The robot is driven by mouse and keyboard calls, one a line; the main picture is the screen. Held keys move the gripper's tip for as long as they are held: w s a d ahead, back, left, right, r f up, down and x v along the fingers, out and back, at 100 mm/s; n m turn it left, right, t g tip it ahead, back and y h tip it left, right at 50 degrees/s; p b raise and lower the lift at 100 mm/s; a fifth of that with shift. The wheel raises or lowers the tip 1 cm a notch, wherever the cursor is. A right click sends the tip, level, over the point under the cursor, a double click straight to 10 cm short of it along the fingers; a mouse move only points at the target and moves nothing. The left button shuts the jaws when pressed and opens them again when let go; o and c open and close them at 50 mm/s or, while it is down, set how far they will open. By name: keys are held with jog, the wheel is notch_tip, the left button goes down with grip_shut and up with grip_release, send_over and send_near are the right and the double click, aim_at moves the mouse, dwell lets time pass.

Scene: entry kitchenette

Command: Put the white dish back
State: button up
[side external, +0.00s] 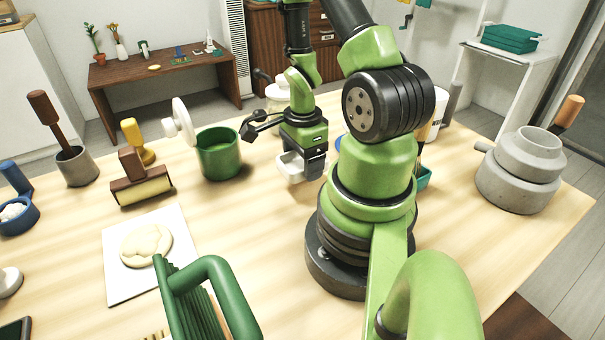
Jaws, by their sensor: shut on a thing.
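My gripper (306,166) points down over the table, just left of my arm's base. It is shut on a small white thing (291,167), which looks like the white dish. The dish shows at the left side of the jaws, and the black gripper body hides part of it. I cannot tell whether its underside touches the table.
A roller (142,184) and dough (146,245) on a white board (117,282) lie further left. Grey stoneware (518,185) stands at right.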

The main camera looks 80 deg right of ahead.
aim_at(303, 185)
jog(key=shift+f, duration=2)
jog(key=shift+f, duration=0.1)
jog(key=o, duration=1.1)
